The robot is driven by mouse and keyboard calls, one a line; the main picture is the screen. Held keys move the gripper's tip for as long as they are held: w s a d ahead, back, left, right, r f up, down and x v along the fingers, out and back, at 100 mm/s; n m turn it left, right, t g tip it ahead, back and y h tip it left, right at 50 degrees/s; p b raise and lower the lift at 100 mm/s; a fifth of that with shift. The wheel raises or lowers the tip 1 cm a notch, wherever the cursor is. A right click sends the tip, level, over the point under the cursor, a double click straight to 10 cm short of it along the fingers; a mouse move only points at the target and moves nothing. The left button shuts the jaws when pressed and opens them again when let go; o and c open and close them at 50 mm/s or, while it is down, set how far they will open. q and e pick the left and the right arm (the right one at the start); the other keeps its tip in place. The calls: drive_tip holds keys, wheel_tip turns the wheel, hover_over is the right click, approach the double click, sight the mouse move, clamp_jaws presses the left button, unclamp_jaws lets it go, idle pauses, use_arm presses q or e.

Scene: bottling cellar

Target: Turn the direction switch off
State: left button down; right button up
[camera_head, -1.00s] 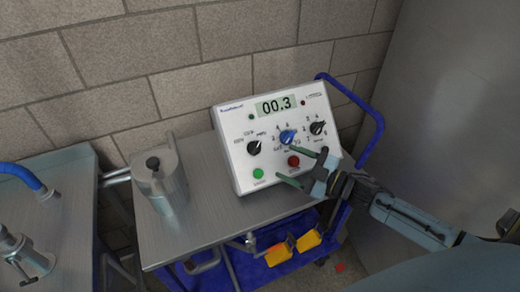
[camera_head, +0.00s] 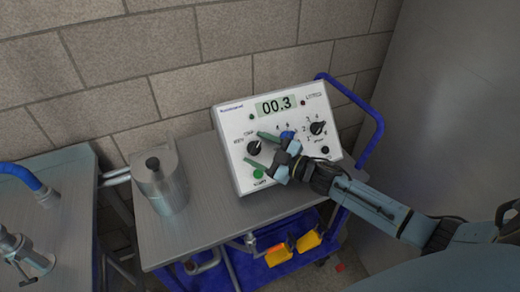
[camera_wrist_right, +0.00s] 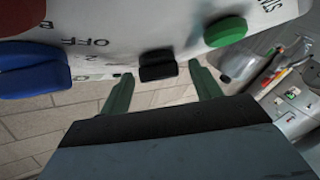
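The direction switch is the left black knob (camera_head: 254,148) on the front of the white control box (camera_head: 237,172), with OFF lettering near it. The exact direction of its pointer is hard to tell. My right gripper (camera_head: 259,149) is in front of the panel with its green fingers spread, one above and one below the knob. In the right wrist view, the black knob (camera_wrist_right: 158,66) shows between the two open fingertips (camera_wrist_right: 163,80), with a visible gap on each side. My left gripper is out of view.
A green button (camera_head: 258,173) is close below the lower finger. Another black knob (camera_head: 317,128) is at right. A metal canister (camera_head: 163,183) stands left on the cart (camera_head: 205,225).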

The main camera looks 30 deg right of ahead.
drive_tip(key=c, duration=0.9)
drive_tip(key=shift+w+d+r+n+g+y+p, duration=0.1)
drive_tip(key=shift+r+n+g+y+p, duration=0.1)
drive_tip(key=shift+n+g+y+p, duration=0.65)
drive_tip(key=n+g+p, duration=0.1)
drive_tip(key=n, duration=0.1)
drive_tip(key=n+g+p, duration=0.1)
drive_tip(key=n+g, duration=0.1)
drive_tip(key=shift+w+d+r+p, duration=0.1)
drive_tip(key=shift+r+p, duration=0.1)
drive_tip(key=shift+p, duration=0.2)
drive_tip(key=shift+n+g+p, duration=0.8)
drive_tip(key=shift+n+g, duration=0.05)
drive_tip(key=shift+n, duration=0.3)
drive_tip(key=shift+f+n+g+p, duration=0.1)
drive_tip(key=shift+n+g+p, duration=0.45)
drive_tip(key=shift+n+g, duration=0.25)
